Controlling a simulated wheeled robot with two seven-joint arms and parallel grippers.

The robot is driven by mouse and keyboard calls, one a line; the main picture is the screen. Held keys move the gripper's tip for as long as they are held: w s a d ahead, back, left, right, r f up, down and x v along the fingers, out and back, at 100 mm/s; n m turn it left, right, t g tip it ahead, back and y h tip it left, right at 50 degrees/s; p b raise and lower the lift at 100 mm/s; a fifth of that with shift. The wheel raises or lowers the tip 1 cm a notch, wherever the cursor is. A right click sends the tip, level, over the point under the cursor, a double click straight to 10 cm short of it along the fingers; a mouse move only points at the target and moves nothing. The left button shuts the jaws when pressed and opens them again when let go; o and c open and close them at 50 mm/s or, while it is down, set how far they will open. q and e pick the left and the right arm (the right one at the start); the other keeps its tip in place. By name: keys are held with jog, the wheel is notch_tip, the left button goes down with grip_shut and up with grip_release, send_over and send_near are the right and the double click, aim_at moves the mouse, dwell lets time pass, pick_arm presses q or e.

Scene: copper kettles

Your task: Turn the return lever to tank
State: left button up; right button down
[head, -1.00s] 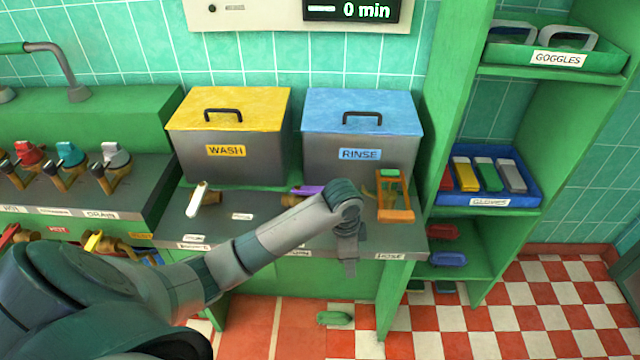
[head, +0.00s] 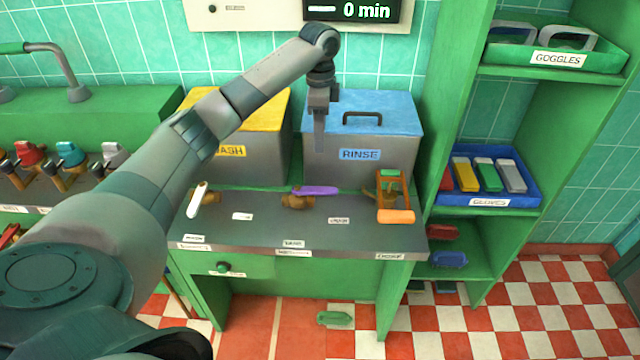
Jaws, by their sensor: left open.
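A purple lever (head: 314,191) sits on a brass valve (head: 297,201) in the middle of the grey counter, its handle pointing right. A small label that seems to read TANK (head: 292,244) lies in front of it, and one that seems to read DRAIN (head: 339,221) lies to its right. The front-edge label below the valve is too small to read surely. My left gripper (head: 319,146) is open, pointing down in front of the blue-lidded RINSE box, above and apart from the purple lever. My right gripper is out of view.
A white lever (head: 198,199) stands at the counter's left and an orange-handled valve (head: 394,200) at its right. The WASH box (head: 236,165) and RINSE box (head: 360,154) stand behind. A green shelf (head: 452,130) rises at the right.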

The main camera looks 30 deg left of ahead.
pick_arm(q)
jog(key=shift+f, duration=0.15)
jog(key=p, duration=0.4)
send_near(320, 189)
notch_tip(320, 189, down, 8)
jog(key=shift+r, duration=0.1)
dwell(0.4)
jog(key=shift+c, duration=0.6)
grip_shut()
